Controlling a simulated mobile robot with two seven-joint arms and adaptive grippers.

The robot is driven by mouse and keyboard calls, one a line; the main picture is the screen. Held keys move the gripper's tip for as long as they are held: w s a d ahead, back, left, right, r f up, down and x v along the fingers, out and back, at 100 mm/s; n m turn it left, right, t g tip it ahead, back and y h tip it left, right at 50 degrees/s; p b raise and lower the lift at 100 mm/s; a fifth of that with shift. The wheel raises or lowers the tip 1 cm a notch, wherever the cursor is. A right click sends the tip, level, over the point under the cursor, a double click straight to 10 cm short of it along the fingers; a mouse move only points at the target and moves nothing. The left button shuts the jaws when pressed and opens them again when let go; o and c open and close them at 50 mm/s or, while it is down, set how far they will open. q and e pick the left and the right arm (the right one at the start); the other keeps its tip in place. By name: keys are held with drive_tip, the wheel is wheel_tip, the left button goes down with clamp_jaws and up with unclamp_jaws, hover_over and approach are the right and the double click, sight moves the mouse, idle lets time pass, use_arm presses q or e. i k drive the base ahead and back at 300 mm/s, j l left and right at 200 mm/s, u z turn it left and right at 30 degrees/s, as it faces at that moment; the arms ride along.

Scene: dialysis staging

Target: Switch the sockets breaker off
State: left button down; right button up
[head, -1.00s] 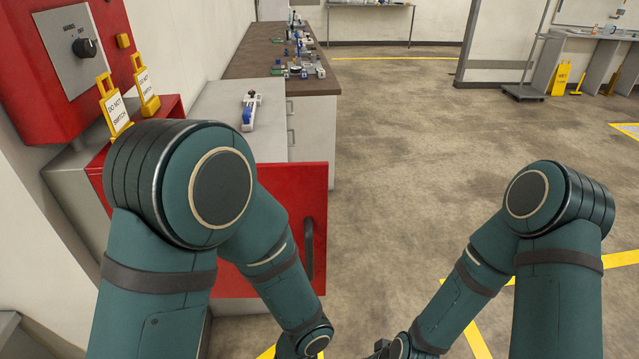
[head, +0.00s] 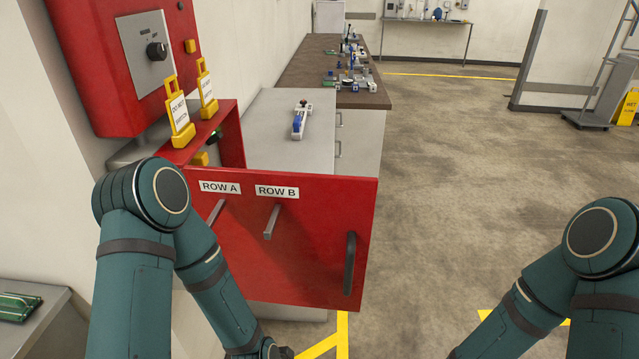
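No breaker marked sockets can be made out. A red wall panel (head: 100,75) at the upper left carries a grey plate with a black rotary knob (head: 157,52), its lettering too small to read surely. Below it is an open red box (head: 232,128). A dark green-and-black part (head: 214,137) and a yellow part (head: 200,159) show inside; the rest is hidden. Its red door (head: 322,225) faces me, labelled ROW A (head: 220,187) and ROW B (head: 277,191), with grey pegs and a black handle (head: 349,263).
Two yellow "do not switch" tags (head: 180,118) stand on the box top. A grey cabinet (head: 265,115) holding a blue-and-white device (head: 300,119) stands behind the door. A grey surface with green boards (head: 18,307) is at lower left.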

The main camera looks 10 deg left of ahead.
sight(218, 136)
drive_tip(key=u, duration=1.1)
